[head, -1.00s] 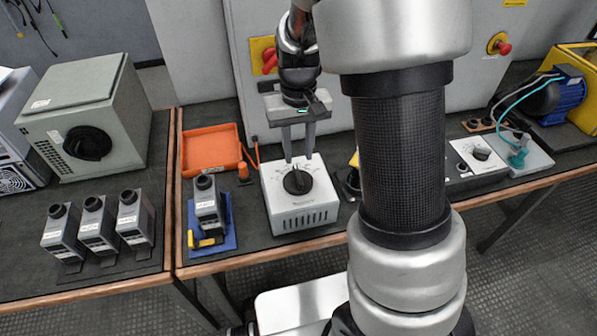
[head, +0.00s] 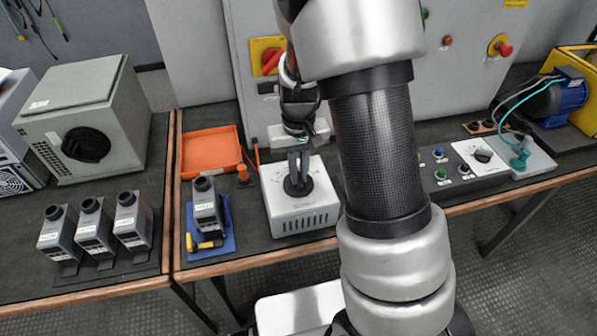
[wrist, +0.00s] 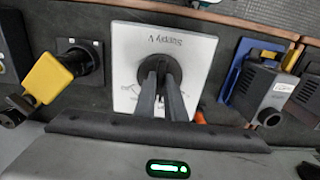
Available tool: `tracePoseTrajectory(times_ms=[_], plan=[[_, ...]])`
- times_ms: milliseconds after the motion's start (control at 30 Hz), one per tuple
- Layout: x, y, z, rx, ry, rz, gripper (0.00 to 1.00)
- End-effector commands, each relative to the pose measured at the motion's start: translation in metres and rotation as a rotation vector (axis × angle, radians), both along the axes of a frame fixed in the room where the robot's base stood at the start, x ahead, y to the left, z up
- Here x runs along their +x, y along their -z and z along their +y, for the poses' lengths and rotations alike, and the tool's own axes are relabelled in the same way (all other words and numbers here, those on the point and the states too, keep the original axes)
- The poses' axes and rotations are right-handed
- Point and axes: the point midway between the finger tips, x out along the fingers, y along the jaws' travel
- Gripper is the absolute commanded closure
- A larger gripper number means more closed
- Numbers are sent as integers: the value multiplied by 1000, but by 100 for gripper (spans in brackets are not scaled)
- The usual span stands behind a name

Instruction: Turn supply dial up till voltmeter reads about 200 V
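The supply dial (head: 298,186) is a black round knob on top of a white box (head: 302,215) with vents, standing on the bench. In the wrist view, the box (wrist: 195,58) is labelled "Supply V" and the dial (wrist: 158,66) sits at its middle. My gripper (head: 299,176) points down at the dial, its two fingers drawn close together on the knob. The fingertips (wrist: 160,78) also meet the knob in the wrist view and hide part of it and its scale. I cannot make out a voltmeter or its reading in any view.
A grey block on a blue base (head: 229,238) stands left of the box, with an orange tray (head: 210,152) behind. A yellow-handled part (wrist: 48,78) lies beside the box. A control panel (head: 445,185) is at right. My arm hides the bench between.

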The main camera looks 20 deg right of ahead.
Motion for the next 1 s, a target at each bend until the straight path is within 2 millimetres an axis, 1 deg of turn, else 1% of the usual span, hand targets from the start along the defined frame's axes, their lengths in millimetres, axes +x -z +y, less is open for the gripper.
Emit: tracePoseTrajectory(times_ms=[133, 300, 567, 600, 667, 700, 1000], plan=[[0, -1, 0, 0, 15, 0, 100], [0, -1, 0, 0, 115, 0, 100], [1, -1, 0, 0, 123, -1, 100], [1, -1, 0, 0, 123, -1, 83], [1, -1, 0, 0, 123, -1, 73], [1, -1, 0, 0, 123, -1, 71], [0, -2, 0, 0, 122, -1, 71]])
